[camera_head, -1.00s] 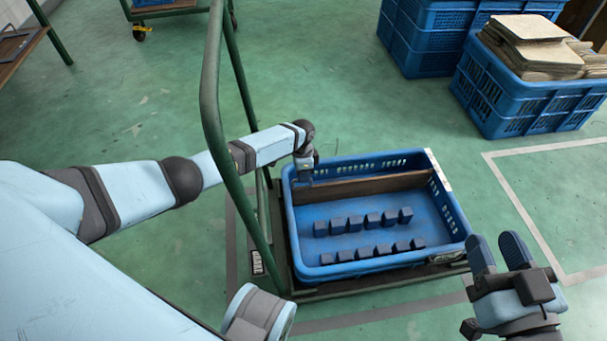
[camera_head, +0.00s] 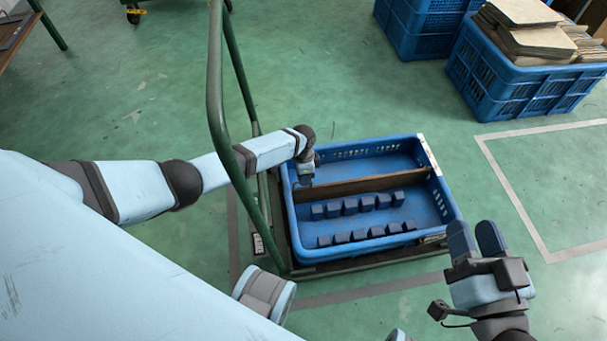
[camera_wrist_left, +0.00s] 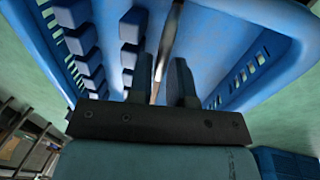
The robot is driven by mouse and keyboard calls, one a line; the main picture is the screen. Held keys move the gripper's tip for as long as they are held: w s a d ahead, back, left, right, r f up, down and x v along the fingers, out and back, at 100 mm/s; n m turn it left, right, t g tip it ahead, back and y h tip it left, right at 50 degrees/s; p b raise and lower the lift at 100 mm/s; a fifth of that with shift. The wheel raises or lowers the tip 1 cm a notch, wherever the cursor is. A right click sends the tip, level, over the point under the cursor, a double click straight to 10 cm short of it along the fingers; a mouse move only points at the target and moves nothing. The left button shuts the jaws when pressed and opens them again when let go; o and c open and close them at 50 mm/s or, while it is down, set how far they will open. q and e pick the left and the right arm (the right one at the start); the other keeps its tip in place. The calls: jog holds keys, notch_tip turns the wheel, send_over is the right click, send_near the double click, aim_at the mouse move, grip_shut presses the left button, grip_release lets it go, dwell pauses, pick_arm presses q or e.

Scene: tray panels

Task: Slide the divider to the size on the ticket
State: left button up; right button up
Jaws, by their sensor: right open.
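The blue tray (camera_head: 447,200) holds a brown wooden divider (camera_head: 365,184) spanning it left to right. The divider stands between two rows of dark blue blocks (camera_head: 350,206) and the far wall. My left gripper (camera_head: 306,178) is at the divider's left end. My right gripper (camera_head: 477,240) is open and empty, right of the tray's near corner. A pale strip (camera_head: 428,152) lies on the right rim and a small label (camera_head: 258,245) on the cart; neither is readable.
The tray sits on a cart with a green tubular handle (camera_head: 216,90) to its left, beside my left arm. Blue crates (camera_head: 520,90) stand at the back right, one holding flat cardboard.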

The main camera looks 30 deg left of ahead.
pick_arm(q)
jog(key=shift+o, duration=1.3)
notch_tip(320, 180, up, 14)
jog(key=w+a+p, duration=0.1)
jog(key=w+p, duration=0.1)
jog(key=p, duration=0.4)
jog(key=shift+a+f, duration=0.2)
jog(key=shift+a, duration=0.1)
pick_arm(e)
jog(key=shift+d+r+m+t+h, duration=0.2)
jog(key=shift+d+r+t+h, duration=0.15)
jog(key=shift+r, duration=0.5)
jog(key=shift+d+r+m+t+h, duration=0.15)
jog(key=shift+d+r+m+h, duration=0.2)
jog(key=shift+r, duration=0.45)
pick_arm(q)
jog(key=shift+w, duration=0.1)
